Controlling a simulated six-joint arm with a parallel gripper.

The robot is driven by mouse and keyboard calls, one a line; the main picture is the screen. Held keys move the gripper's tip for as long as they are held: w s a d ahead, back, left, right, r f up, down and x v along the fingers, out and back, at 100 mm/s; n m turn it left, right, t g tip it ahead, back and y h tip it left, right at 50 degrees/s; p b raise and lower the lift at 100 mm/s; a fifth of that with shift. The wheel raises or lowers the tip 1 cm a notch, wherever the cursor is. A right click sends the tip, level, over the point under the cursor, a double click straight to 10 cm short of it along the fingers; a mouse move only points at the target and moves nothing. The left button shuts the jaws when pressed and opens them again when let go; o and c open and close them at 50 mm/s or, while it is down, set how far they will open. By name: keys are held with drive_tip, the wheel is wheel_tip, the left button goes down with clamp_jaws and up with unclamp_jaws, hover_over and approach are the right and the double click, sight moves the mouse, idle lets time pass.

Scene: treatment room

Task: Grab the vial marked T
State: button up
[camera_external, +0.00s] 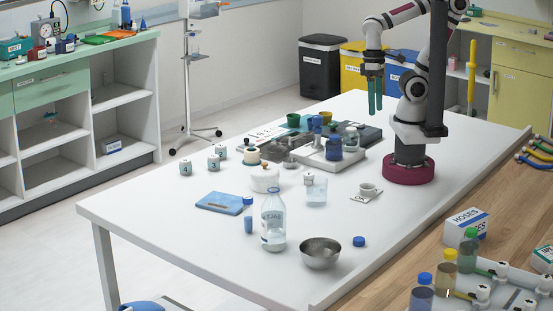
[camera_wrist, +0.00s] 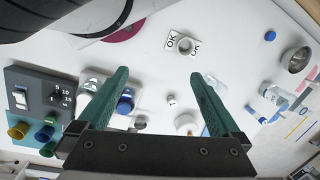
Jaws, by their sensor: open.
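My gripper (camera_external: 375,112) is open and empty, with green fingers pointing down, well above the back right of the white table (camera_external: 415,228). In the wrist view my gripper (camera_wrist: 159,76) shows its fingers spread apart with nothing between them but tabletop and items far below. I cannot read a letter T on any vial. Small containers that show are a clear jar (camera_external: 351,139), a blue container (camera_external: 333,149), and white jars marked 4 (camera_external: 185,163) and 3 (camera_external: 213,165). In the wrist view a blue-topped container (camera_wrist: 125,103) is partly hidden behind the left finger.
A white piece marked OK (camera_external: 366,190) lies in front of my base. A clear bottle (camera_external: 272,222), a beaker (camera_external: 316,191), a metal bowl (camera_external: 320,254) and a blue cap (camera_external: 359,241) stand nearer the front. The table's left end is clear.

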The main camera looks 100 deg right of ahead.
drive_tip(key=c, duration=0.4)
drive_tip(key=n+t+h, duration=0.8)
drive_tip(key=n+h, duration=0.5)
drive_tip(key=n, duration=1.8)
approach(308, 174)
drive_tip(key=s+a, duration=0.1)
drive_tip(key=a, duration=0.1)
drive_tip(key=s+a, duration=0.2)
drive_tip(key=shift+s+a, duration=0.15)
drive_tip(key=shift+s, duration=0.1)
drive_tip(key=x, duration=1)
drive_tip(key=r+x, duration=0.1)
drive_tip(key=x, duration=0.4)
drive_tip(key=shift+w+d, duration=0.35)
